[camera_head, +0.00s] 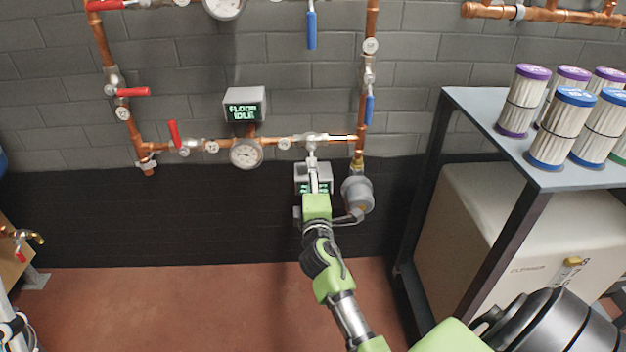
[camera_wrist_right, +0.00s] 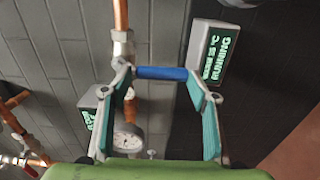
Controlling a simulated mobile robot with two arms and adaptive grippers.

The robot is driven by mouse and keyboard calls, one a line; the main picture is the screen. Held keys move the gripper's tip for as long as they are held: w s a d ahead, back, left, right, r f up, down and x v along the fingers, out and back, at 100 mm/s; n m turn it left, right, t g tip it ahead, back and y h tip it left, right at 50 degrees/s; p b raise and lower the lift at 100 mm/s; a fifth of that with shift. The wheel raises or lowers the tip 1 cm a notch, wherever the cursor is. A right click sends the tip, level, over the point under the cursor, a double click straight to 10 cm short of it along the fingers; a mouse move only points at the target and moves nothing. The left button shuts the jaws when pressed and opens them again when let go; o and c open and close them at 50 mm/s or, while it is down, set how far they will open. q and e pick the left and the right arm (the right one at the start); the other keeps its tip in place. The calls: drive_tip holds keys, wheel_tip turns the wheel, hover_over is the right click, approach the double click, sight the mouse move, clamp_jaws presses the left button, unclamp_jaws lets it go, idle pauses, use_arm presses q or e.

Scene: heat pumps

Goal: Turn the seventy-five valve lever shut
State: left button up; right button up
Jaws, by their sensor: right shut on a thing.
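My right gripper (camera_head: 312,160) is at a valve (camera_head: 311,139) on the lower horizontal copper pipe, just right of the round gauge. In the right wrist view my gripper (camera_wrist_right: 162,78) is shut on a blue lever (camera_wrist_right: 160,73), with one finger at each end of it. The lever stands across the copper pipe (camera_wrist_right: 121,14), beside the valve body (camera_wrist_right: 122,43). In the head view my gripper hides most of this lever. The number on the valve's tag is too small to read. My left gripper is not in view.
A grey display box (camera_head: 313,176) sits behind my gripper, with a grey pump (camera_head: 357,193) to its right. Another display (camera_head: 245,104) and a gauge (camera_head: 246,154) are left. Red levers (camera_head: 174,133) and blue levers (camera_head: 369,109) stand nearby. A shelf (camera_head: 470,110) with filters is right.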

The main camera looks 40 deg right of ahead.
drive_tip(key=shift+d+f, duration=0.1)
drive_tip(key=o, duration=1.3)
drive_tip(key=shift+c, duration=0.2)
drive_tip(key=shift+o, duration=1)
drive_tip(key=shift+w+f, duration=0.2)
drive_tip(key=shift+r, duration=0.1)
drive_tip(key=shift+s, duration=0.1)
drive_tip(key=v, duration=0.7)
drive_tip(key=shift+s, duration=0.2)
